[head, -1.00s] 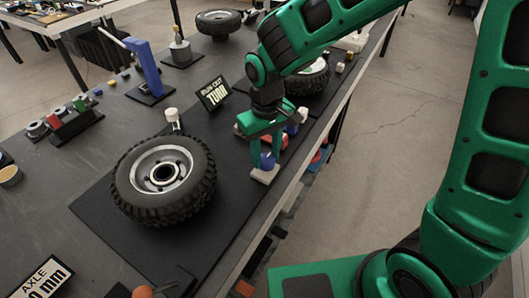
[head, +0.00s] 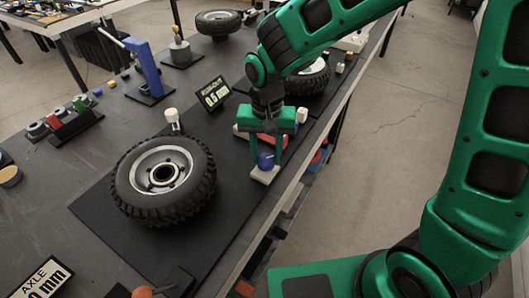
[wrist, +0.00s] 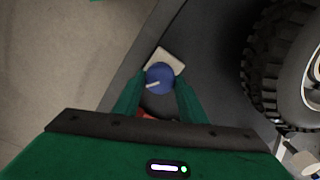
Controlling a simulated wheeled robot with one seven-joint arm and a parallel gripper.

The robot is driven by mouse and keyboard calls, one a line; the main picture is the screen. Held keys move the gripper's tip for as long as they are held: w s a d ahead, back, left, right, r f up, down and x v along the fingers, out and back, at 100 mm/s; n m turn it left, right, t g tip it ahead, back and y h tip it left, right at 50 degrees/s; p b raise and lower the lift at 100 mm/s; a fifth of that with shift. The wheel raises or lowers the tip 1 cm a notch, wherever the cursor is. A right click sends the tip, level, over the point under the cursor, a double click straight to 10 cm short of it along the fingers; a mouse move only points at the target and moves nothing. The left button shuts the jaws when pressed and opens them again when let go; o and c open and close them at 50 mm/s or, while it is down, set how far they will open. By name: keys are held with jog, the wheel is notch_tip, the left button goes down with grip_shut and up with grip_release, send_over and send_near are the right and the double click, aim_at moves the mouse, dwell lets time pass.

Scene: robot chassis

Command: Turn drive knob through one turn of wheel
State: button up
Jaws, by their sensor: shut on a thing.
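The blue drive knob (head: 266,161) sits on a pale block near the front edge of the table, right of the wheel. It also shows in the wrist view (wrist: 160,77), with a white line on its top pointing left. My gripper (head: 267,158) points down and is shut on the knob, one green finger on each side; the wrist view shows both fingertips (wrist: 158,84) at it. The wheel (head: 202,185) lies flat with its black tyre and silver rim facing up. A small sign (head: 213,93) behind it appears to read 0.5 mm.
A white-headed probe (head: 171,115) stands at the wheel's back edge. A red part (head: 243,133) lies behind my gripper. Another tyre (head: 310,80) lies farther back. An axle sign (head: 42,279) stands front left. The floor right of the table is clear.

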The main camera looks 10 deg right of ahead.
aim_at(267, 157)
jog(key=shift+w+r, duration=0.1)
jog(key=shift+w, duration=0.1)
jog(key=o, duration=1)
jog(key=shift+s, duration=0.1)
notch_tip(267, 157, up, 11)
jog(key=shift+f, duration=0.2)
